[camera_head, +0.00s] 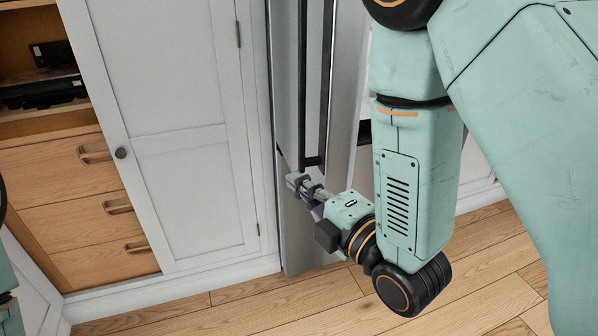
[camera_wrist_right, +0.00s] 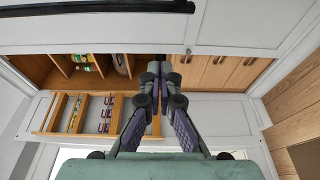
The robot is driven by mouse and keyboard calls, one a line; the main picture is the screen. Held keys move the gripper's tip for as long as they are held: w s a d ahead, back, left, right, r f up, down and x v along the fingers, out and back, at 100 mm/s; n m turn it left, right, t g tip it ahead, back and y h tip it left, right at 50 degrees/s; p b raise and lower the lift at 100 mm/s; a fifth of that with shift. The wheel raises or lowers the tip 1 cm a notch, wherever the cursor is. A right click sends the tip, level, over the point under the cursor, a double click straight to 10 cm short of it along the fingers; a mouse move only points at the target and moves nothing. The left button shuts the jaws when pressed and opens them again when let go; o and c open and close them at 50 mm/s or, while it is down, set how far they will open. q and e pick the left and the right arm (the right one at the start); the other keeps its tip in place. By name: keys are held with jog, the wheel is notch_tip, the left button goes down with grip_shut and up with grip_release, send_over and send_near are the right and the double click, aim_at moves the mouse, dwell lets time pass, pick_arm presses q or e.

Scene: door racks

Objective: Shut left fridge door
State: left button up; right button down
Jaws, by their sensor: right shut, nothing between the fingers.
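The grey metal fridge door (camera_head: 287,75) stands in the middle of the head view, seen steeply from the side, with a long dark vertical handle (camera_head: 327,80). It looks swung out from the fridge, but how far is hard to tell. My right gripper (camera_head: 296,181) is shut and empty, close to the door's lower part just below the handle's end. Whether it touches the door is unclear. In the right wrist view the gripper's fingertips (camera_wrist_right: 154,78) are together with nothing between them. My left gripper is out of view; the fridge inside is mostly hidden by my right arm.
A tall white cabinet door (camera_head: 175,130) with a round knob stands left of the fridge. Wooden drawers (camera_head: 95,200) and an open shelf are farther left. The wooden floor (camera_head: 240,305) in front is clear. The wrist view shows wooden shelves (camera_wrist_right: 75,112) with small items.

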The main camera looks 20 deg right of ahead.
aim_at(300, 162)
jog(key=shift+w+d+r+b, duration=0.1)
jog(key=shift+w+d+b, duration=0.25)
jog(key=shift+w, duration=0.75)
jog(key=shift+w+d+f+b, duration=0.15)
jog(key=shift+w+b, duration=0.25)
jog(key=shift+w, duration=0.65)
jog(key=shift+w+d+r+b, duration=0.15)
jog(key=shift+w+d+b, duration=0.2)
jog(key=shift+w, duration=0.75)
jog(key=shift+d, duration=0.1)
